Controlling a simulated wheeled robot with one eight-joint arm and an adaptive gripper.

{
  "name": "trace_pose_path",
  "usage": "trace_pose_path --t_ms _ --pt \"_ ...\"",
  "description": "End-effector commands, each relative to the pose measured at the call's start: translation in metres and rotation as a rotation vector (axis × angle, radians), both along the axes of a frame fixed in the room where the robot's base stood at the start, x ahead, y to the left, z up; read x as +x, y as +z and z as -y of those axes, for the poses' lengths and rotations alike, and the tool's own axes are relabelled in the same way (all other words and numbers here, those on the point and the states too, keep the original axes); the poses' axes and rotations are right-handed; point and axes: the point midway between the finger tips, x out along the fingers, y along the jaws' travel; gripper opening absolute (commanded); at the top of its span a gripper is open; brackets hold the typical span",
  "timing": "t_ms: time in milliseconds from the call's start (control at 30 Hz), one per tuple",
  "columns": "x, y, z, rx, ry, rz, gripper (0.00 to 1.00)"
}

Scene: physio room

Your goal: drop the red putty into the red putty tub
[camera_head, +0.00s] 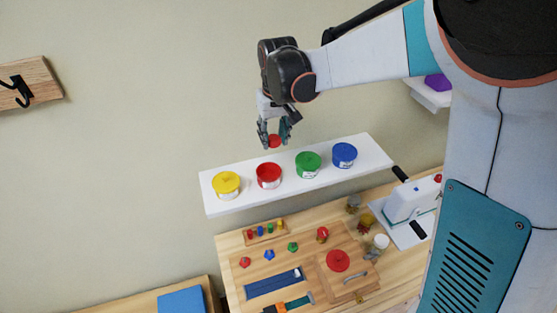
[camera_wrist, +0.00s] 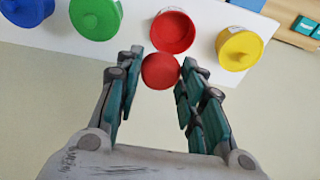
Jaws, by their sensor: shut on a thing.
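My gripper (camera_head: 274,138) is shut on the red putty (camera_wrist: 160,72), a round red lump between its fingertips. The putty (camera_head: 274,141) is held in the air above the white shelf. The red putty tub (camera_head: 269,178) stands upright on the shelf, with a white label, below my gripper in the head view. In the wrist view the red tub (camera_wrist: 173,32) is open at the top and looks empty. The putty lies just below the tub's near rim in that picture, partly overlapping it.
On the shelf (camera_head: 218,205), a yellow tub (camera_head: 227,187) stands left of the red one; a green tub (camera_head: 308,166) and a blue tub (camera_head: 344,156) stand right. These look lidded. Below is a wooden bench (camera_head: 235,290) with a red disc (camera_head: 338,261) and small items.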

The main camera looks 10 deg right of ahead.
Motion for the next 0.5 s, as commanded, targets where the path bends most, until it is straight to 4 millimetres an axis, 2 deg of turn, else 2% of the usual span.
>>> trace_pose_path --t_ms 233,500 --pt "0.000 -0.008 -0.001 0.000 0.001 0.000 0.12" --pt "0.000 -0.037 -0.001 0.000 0.001 0.000 0.12"
